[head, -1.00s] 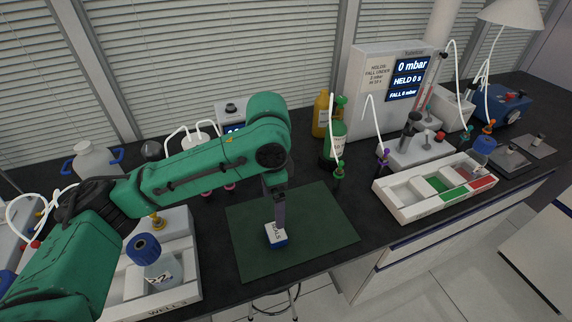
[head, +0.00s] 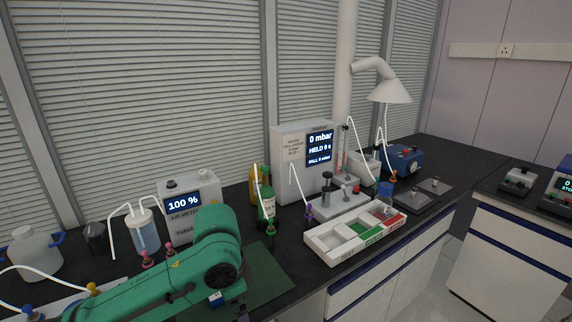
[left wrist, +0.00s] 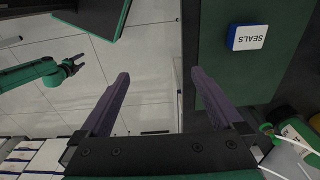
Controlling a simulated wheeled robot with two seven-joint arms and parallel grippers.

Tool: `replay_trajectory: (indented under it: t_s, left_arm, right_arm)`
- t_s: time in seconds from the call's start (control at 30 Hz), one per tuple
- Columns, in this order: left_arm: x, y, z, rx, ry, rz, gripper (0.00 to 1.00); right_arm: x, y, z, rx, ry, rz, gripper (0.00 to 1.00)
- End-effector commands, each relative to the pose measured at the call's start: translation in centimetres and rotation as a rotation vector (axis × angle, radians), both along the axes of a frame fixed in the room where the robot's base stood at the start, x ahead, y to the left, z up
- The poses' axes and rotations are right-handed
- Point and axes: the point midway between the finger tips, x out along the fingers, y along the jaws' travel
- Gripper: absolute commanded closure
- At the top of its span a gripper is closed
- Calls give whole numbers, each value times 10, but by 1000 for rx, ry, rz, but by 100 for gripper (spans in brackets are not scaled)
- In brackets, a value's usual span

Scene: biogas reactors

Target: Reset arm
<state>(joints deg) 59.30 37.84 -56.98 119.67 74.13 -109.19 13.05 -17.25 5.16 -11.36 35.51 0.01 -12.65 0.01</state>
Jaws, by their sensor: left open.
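My left arm crosses the bottom left of the head view, with its gripper out of sight there. In the left wrist view my left gripper (left wrist: 162,105) is open, its two purple fingers wide apart with nothing between them. The white and blue SEALS box (left wrist: 247,37) lies on the dark green mat (left wrist: 225,85), to the right of the fingers and apart from them. In the head view the box (head: 215,297) is mostly hidden by my arm, and the mat (head: 268,272) is partly covered. My right gripper (left wrist: 72,66) shows small at the left of the wrist view.
A white sectioned tray (head: 338,258) stands right of the mat. Green (head: 266,203) and yellow bottles, the pressure display box (head: 300,165) and the air meter (head: 188,207) stand behind. Tubes loop above the bench. Open floor (left wrist: 145,60) shows beside the bench.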

Motion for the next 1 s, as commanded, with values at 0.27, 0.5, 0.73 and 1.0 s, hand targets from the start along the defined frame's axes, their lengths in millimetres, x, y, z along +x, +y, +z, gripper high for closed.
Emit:
replay_trajectory:
  t_s: [0.27,0.5,0.73,1.0]
  left_arm:
    - [-8,-29,-23,-121,-37,-7,0]
    - [-17,-50,-48,-292,-95,78,0]
    - [-33,-13,-90,-407,-177,392,0]
    - [-79,78,-137,-270,-231,713,0]
  right_arm:
    - [6,15,-1,21,-11,-3,43]
    - [4,12,-1,17,-7,-1,43]
    - [1,8,-1,11,-3,0,43]
    - [0,7,0,10,-1,-1,43]
